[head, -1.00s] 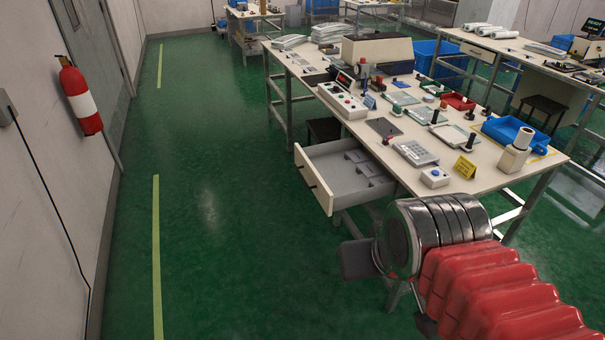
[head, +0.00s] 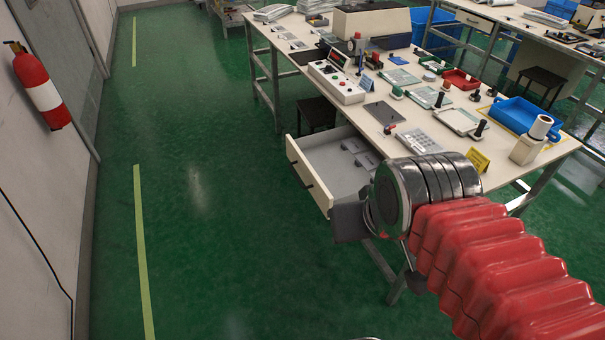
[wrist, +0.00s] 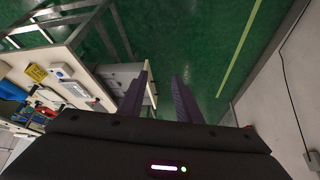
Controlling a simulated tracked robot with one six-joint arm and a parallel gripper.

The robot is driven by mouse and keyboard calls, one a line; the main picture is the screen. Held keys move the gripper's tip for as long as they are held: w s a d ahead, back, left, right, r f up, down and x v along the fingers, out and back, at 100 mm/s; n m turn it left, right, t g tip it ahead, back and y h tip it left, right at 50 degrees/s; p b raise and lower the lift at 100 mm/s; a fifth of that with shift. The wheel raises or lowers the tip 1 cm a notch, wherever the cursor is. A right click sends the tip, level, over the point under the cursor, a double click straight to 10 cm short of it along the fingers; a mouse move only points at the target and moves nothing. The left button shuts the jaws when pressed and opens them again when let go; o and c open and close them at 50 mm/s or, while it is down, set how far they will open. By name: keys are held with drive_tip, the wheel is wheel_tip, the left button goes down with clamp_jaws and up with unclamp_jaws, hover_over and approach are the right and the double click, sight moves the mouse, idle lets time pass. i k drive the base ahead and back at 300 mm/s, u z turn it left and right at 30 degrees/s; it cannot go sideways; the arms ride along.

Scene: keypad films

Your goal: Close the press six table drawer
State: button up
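The table drawer (head: 338,160) is pulled out from the left end of the near workbench (head: 366,88). It has a pale front with a dark handle (head: 313,184) and a grey inside with low dividers. My gripper (head: 347,221) is in front of the drawer's near corner in the head view and hides part of it; whether they touch cannot be told.
The bench top holds a control box (head: 337,83), a keypad (head: 420,142), a blue tray (head: 520,115) and a yellow sign (head: 478,160). A dark stool (head: 316,112) stands under the bench. A fire extinguisher (head: 42,88) hangs on the left wall. Green floor left of the drawer is clear.

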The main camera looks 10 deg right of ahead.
sight(330, 173)
drive_tip(key=u, duration=1.9)
drive_tip(key=i, duration=0.35)
drive_tip(key=u, duration=0.05)
